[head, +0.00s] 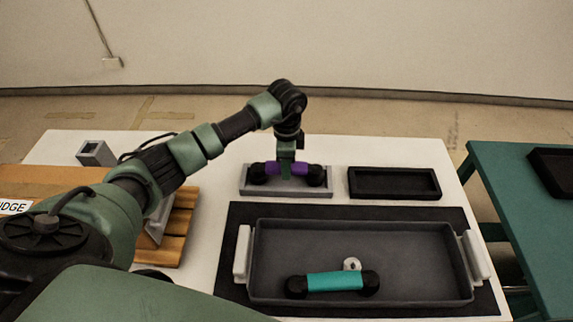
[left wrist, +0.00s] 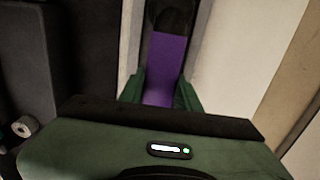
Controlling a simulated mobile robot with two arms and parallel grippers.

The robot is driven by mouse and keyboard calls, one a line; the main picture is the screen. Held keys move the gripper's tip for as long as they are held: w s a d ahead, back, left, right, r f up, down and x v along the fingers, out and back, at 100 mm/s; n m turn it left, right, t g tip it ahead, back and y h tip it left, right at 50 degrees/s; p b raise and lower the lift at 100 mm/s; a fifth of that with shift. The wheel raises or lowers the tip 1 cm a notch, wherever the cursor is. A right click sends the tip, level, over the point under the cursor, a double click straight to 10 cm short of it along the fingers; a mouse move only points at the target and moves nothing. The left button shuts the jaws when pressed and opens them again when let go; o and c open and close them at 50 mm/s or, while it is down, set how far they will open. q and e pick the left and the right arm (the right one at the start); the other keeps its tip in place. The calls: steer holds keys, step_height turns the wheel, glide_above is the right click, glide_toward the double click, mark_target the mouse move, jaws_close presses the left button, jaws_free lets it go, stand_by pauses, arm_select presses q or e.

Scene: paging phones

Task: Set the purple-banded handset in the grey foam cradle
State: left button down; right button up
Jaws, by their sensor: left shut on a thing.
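The purple-banded handset (head: 270,170) has black ends and a purple middle. My left gripper (head: 286,170) is shut on its purple band from above. The handset is at the grey foam cradle (head: 286,192), lined up along its length; I cannot tell whether it rests on the bottom. In the left wrist view the purple band (left wrist: 166,70) lies between the green fingers (left wrist: 160,92), with one black end beyond it and pale cradle edges on both sides. My right gripper is not in view.
A black cradle (head: 394,196) is just right of the grey one. In front, a dark grey tray (head: 360,238) with white handles holds a teal-banded handset (head: 336,281) and a small white ring (head: 351,264). A wooden slatted board (head: 180,225) is at left, a green table (head: 530,210) at right.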

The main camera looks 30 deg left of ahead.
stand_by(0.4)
arm_select(q)
steer(key=shift+f, duration=0.6)
stand_by(0.3)
steer(key=c, duration=1.3)
jaws_free()
steer(key=shift+r, duration=0.1)
step_height(320, 180, up, 11)
steer(key=p, duration=0.8)
steer(key=shift+p, duration=0.4)
